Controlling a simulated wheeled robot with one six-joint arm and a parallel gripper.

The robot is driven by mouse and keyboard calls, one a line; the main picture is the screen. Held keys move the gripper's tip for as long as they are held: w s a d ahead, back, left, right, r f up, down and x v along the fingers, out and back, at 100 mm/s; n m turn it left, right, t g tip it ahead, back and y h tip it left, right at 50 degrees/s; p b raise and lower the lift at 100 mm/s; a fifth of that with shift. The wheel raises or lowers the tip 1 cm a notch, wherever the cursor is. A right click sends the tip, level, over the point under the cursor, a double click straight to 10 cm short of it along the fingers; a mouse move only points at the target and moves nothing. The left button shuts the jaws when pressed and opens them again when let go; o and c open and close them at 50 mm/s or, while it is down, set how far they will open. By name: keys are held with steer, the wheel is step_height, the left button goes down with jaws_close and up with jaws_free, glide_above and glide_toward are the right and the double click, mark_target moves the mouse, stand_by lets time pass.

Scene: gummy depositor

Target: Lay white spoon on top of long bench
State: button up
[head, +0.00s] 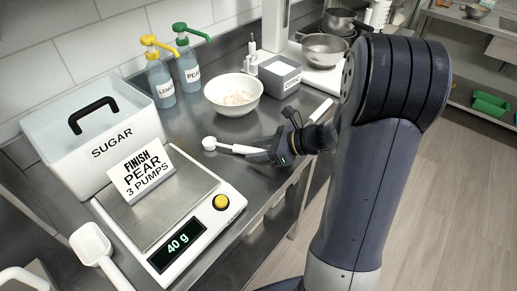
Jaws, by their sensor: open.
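The white spoon (236,148) lies on the steel long bench (262,128), in the middle of the head view. Its round bowl is at the left and its handle runs right toward my gripper (271,155). My gripper is open, low over the bench near its front edge, at the handle's right end. The gripper hides that end, so I cannot tell whether a finger touches it.
A scale (172,205) with a sign and a sugar bin (92,128) stand left. A white scoop (92,243) lies front left. A white bowl (233,95), pump bottles (160,75) and a grey-topped box (279,75) stand behind the spoon.

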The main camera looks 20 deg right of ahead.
steer(key=v, duration=1.2)
